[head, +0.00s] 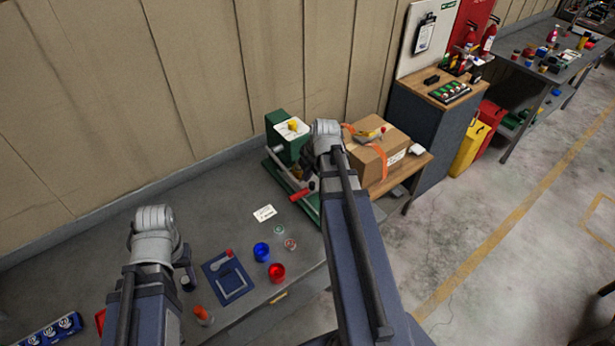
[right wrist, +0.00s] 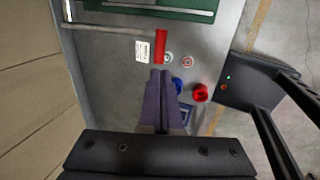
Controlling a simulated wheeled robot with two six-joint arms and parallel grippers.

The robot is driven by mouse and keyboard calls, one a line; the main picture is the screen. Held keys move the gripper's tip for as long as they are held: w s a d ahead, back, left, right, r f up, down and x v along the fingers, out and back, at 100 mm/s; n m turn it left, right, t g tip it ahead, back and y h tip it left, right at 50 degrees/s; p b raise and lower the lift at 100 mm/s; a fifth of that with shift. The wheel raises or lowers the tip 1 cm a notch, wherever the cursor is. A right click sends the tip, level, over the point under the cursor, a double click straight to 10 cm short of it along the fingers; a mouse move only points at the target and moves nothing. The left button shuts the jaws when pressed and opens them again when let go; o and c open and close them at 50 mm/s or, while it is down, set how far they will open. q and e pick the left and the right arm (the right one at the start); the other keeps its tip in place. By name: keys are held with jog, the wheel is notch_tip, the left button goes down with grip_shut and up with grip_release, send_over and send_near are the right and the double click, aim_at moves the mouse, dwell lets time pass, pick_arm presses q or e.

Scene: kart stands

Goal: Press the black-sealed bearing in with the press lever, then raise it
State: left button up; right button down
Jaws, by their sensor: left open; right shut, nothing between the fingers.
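The green press (head: 282,140) stands on the bench by the wall, partly hidden behind my right arm. Its grey lever slants down to a red handle (head: 298,196); the handle also shows in the right wrist view (right wrist: 160,46). My right gripper (right wrist: 160,74) is shut and empty, its fingertips appearing close to the handle's end; I cannot tell if they touch. My left gripper (head: 188,278) is open and empty over the bench, left of the blue mat. A green-rimmed ring (head: 279,230) and a reddish ring (head: 290,244) lie on the bench. I cannot make out the black-sealed bearing.
A white card (head: 264,213), a blue cup (head: 262,251), a red cup (head: 277,272) and a blue mat (head: 228,277) with tools lie on the bench. A cardboard box (head: 376,160) stands right of the press. The bench left of the card is clear.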

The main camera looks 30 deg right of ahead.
aim_at(299, 195)
jog(key=b+x, duration=1)
jog(key=x, duration=0.1)
jog(key=shift+f, duration=0.3)
jog(key=shift+f+b, duration=0.85)
jog(key=shift+b, duration=0.1)
jog(key=shift+r, duration=0.2)
